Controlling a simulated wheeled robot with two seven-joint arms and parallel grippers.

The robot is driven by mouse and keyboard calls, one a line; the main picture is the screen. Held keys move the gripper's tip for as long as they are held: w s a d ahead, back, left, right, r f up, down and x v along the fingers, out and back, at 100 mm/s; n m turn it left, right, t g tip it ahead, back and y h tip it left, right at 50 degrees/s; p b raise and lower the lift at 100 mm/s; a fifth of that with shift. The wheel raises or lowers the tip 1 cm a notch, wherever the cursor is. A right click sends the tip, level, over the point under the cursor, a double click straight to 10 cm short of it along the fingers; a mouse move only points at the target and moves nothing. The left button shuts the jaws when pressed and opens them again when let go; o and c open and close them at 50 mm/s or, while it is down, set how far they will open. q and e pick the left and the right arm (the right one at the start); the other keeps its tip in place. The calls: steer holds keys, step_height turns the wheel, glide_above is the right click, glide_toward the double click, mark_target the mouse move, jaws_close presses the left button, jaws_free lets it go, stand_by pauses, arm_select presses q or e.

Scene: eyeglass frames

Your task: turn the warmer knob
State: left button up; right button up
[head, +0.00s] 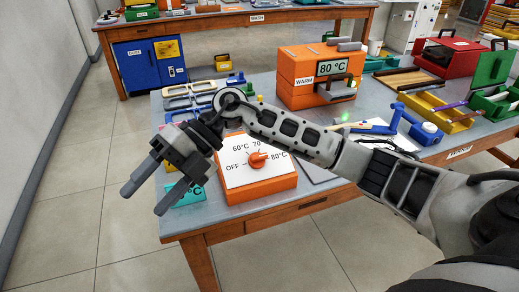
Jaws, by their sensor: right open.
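The warmer knob (257,159) is a small orange dial on the white face of an orange control box (258,190) at the table's front edge. The face reads OFF, 60°C, 70 and 80°C. I cannot tell exactly which mark the knob points to. The orange warmer (298,91) stands at the back of the table and its display reads 80 °C. My right gripper (148,200) is open and empty, left of the control box and apart from the knob. My left gripper is not in view.
Grey and yellow frame-like parts (188,97) lie behind my gripper. Blue tools, yellow trays (437,112) and a red case (447,56) fill the right side. Floor is clear at left.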

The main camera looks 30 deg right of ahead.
steer(key=w+d+r+t+h, duration=0.1)
steer(key=w+d+h, duration=0.25)
steer(key=d, duration=0.25)
steer(key=w+d+r+t+h, duration=0.1)
steer(key=w+d+h, duration=0.1)
steer(key=d+h, duration=0.35)
step_height(320, 180, up, 6)
steer(key=m+h, duration=0.4)
glide_above(259, 154)
step_height(259, 154, down, 16)
steer(key=shift+s+r, duration=0.1)
steer(key=c, duration=0.9)
